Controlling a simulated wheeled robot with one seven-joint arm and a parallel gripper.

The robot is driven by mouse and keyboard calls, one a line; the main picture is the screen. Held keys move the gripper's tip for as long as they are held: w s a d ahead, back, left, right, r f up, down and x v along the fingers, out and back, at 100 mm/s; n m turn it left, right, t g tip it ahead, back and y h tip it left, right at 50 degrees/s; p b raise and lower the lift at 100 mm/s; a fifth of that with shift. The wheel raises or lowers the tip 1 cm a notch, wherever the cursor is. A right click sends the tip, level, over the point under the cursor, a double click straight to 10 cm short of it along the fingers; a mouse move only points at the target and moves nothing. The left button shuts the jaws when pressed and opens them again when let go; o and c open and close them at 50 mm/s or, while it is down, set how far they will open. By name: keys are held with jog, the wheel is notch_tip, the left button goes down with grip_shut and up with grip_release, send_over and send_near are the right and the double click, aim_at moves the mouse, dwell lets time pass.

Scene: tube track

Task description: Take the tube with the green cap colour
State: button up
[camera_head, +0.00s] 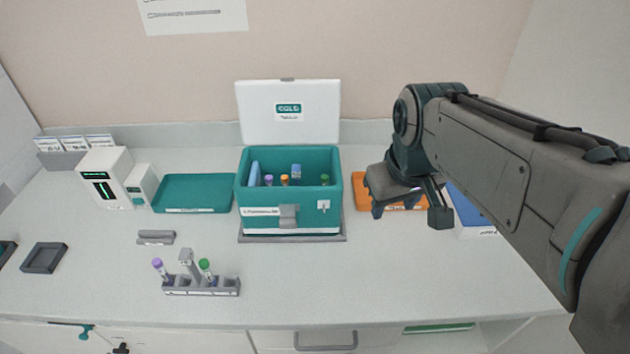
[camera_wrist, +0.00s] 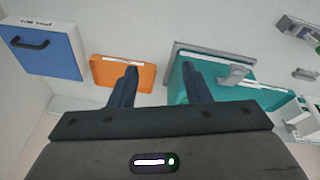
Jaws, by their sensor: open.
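A tube with a green cap (camera_head: 204,265) stands in a small grey rack (camera_head: 202,288) at the front of the counter, with a purple-capped tube (camera_head: 158,265) at the rack's left end. Another green cap (camera_head: 325,179) shows inside the open teal cold box (camera_head: 292,222), at its right; the box walls hide what is below it. My gripper (camera_wrist: 159,67) is open and empty, above the counter to the right of the cold box and apart from both green caps. In the wrist view the rack shows partly at the top right corner.
The cold box's white lid (camera_head: 288,128) stands raised behind it. Purple, orange and blue caps are also inside. An orange tray (camera_wrist: 123,75) and a blue box (camera_wrist: 45,52) lie right of the cold box, a teal tray (camera_head: 194,192) left. The counter's front right is clear.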

jog(key=w+a+n+g+b, duration=0.1)
jog(key=w+a+n, duration=0.15)
jog(key=w, duration=0.35)
jog(key=w+a+n+g, duration=0.1)
jog(key=w+a+n, duration=0.1)
jog(key=w+n, duration=0.3)
jog(key=n+g+b, duration=0.1)
jog(key=n, duration=0.4)
send_over(325, 176)
notch_tip(325, 176, down, 3)
notch_tip(325, 176, down, 14)
jog(key=shift+s+r+p, duration=0.1)
jog(key=shift+r+p, duration=0.15)
jog(key=shift+p, duration=0.25)
jog(key=c, duration=0.8)
